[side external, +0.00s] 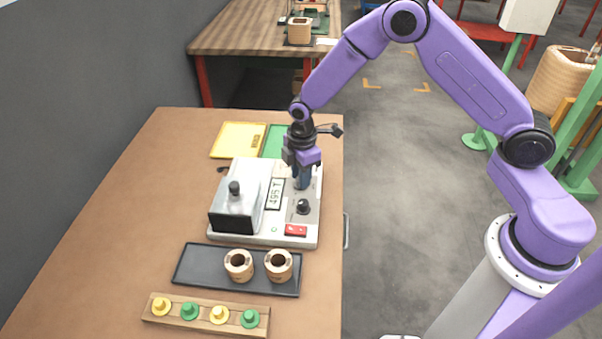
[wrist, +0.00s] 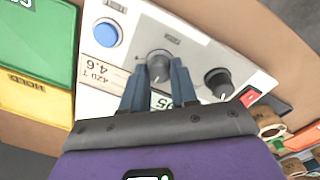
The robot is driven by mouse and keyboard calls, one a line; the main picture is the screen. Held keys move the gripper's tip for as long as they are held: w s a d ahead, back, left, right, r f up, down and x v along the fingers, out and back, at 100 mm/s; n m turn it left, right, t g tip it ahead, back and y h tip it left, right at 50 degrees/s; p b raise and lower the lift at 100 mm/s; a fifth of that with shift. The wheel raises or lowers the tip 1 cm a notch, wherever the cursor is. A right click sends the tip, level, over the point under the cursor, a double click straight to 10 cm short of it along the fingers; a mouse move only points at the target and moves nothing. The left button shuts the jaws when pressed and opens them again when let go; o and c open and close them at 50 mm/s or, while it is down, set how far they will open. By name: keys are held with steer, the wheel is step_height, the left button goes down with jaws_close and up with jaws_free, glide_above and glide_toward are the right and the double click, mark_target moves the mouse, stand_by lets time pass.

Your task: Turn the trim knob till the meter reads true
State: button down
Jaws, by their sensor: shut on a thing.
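The light grey meter unit (side external: 255,238) stands on the brown table. Its display (side external: 276,193) shows dark digits that look like 495 with a T, though they are small and sideways. In the wrist view the display (wrist: 161,101) is partly hidden by my fingers. My gripper (side external: 302,186) points down at the upper right of the unit. In the wrist view, my gripper (wrist: 158,72) has its two blue fingers on either side of a grey knob (wrist: 159,64) with a white pointer mark, shut on it. A second, black knob (wrist: 218,81) sits beside it, free; it also shows in the side view (side external: 303,206).
A red switch (side external: 296,230) and a blue button (wrist: 106,33) are on the unit. A boxy part with a black knob (side external: 235,188) stands on its left. A yellow tray (side external: 238,139) and green tray (side external: 275,141) lie behind; a black tray (side external: 205,270) with two coils and a peg strip (side external: 205,325) lie in front.

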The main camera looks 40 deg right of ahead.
steer(key=m, duration=0.4)
steer(key=shift+m, duration=0.4)
steer(key=c, duration=0.9)
jaws_free()
steer(key=shift+o, duration=0.2)
step_height(320, 180, up, 17)
steer(key=shift+s+a+r, duration=0.2)
steer(key=shift+s, duration=0.05)
